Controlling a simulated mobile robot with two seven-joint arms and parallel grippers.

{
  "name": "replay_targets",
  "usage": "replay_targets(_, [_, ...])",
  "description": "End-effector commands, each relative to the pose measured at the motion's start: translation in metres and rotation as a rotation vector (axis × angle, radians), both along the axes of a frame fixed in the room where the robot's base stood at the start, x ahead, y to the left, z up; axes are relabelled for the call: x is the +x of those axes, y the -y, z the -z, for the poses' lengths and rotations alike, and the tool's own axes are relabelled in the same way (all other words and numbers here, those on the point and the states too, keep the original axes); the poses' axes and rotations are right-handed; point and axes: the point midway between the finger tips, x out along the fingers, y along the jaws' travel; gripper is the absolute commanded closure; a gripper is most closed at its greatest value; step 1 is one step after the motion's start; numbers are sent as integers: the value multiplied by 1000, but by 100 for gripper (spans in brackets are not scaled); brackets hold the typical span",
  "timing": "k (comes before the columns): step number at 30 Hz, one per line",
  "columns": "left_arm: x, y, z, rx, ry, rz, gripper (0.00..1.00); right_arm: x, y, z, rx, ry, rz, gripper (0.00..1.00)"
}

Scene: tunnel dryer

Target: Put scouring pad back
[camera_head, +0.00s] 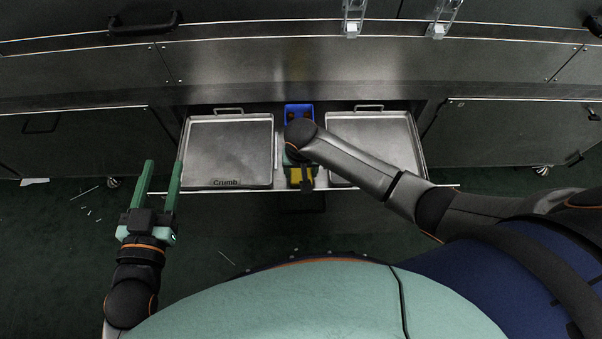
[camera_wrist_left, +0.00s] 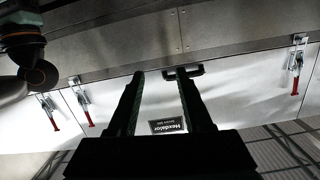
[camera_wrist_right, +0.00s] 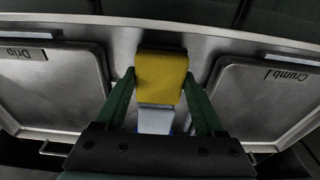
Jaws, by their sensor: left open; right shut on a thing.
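A yellow scouring pad (camera_wrist_right: 161,77) sits between the green fingers of my right gripper (camera_wrist_right: 161,76), which is shut on it. In the head view the yellow pad (camera_head: 296,175) shows partly beneath my right wrist, over the front of the pulled-out drawer between two trays. My right arm hides much of the gripper there. A blue holder (camera_head: 299,110) stands behind, between the trays. A pale piece (camera_wrist_right: 156,120) shows beyond the pad in the right wrist view. My left gripper (camera_head: 163,164) is open and empty, left of the drawer.
The left tray (camera_head: 228,150), labelled Crumb, and the right tray (camera_head: 372,140), labelled Drip in the right wrist view, flank the narrow middle gap. Steel panels with a black handle (camera_wrist_left: 183,72) and red-handled latches (camera_wrist_left: 296,67) face my left wrist.

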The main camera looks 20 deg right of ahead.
Motion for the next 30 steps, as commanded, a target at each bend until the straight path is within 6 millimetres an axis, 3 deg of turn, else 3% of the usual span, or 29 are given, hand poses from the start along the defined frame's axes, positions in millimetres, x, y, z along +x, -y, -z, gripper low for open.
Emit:
replay_targets(6, [4, 1, -32, -1, 133, 13, 50, 0, 0, 13, 0, 0, -1, 81])
replay_targets(19, [4, 2, -37, -1, 151, 16, 50, 0, 0, 16, 0, -1, 0, 81])
replay_targets(20, [4, 2, -38, -1, 154, 16, 50, 0, 0, 17, 0, -1, 0, 28])
replay_targets(27, [4, 1, -38, -1, 154, 15, 50, 0, 0, 16, 0, -1, 0, 1])
replay_targets(30, [4, 1, -38, -1, 154, 15, 50, 0, 0, 16, 0, -1, 0, 0])
